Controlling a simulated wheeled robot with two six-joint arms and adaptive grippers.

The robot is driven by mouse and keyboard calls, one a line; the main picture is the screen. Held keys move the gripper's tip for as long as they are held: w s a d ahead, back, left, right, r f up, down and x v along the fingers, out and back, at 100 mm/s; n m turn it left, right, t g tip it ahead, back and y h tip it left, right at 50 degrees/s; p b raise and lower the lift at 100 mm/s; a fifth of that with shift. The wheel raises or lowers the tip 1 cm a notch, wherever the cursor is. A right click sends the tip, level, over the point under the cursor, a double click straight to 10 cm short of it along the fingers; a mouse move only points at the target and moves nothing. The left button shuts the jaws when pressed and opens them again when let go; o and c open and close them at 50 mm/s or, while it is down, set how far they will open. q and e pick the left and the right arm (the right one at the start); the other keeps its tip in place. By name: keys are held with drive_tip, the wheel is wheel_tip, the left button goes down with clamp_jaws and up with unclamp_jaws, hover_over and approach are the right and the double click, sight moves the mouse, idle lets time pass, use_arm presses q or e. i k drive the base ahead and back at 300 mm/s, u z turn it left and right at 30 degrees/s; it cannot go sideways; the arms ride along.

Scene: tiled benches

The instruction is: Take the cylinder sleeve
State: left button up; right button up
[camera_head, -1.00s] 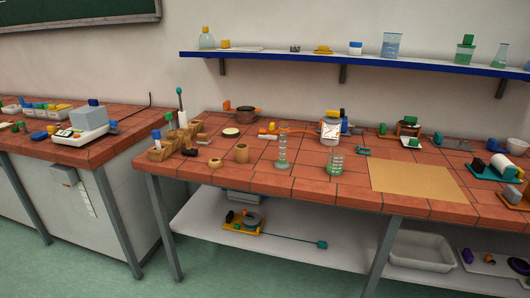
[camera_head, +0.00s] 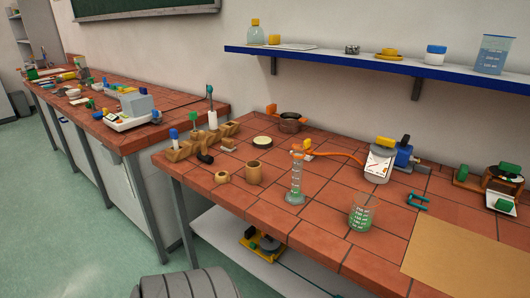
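No part is plainly marked as the cylinder sleeve. A short tan open-topped cylinder (camera_head: 254,174) stands upright on the tiled bench, left of the graduated cylinder. A smaller tan ring-like piece (camera_head: 222,177) lies to its left. The clear graduated cylinder (camera_head: 296,181) stands upright on a pale foot, with an orange piece (camera_head: 302,146) at its top. I cannot tell whether that piece sits around the cylinder or behind it. Neither of my grippers is in view.
A beaker with green liquid (camera_head: 362,212) stands right of the graduated cylinder. Behind are a brown pan (camera_head: 290,122) and a white-faced device (camera_head: 379,165). A tan board (camera_head: 475,262) covers the bench's right front. A blue-edged shelf (camera_head: 340,62) hangs above. Green floor (camera_head: 90,210) is clear at left.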

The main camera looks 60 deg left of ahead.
sight(254, 172)
drive_tip(key=u, duration=0.7)
drive_tip(key=i, duration=0.8)
drive_tip(key=u, duration=0.75)
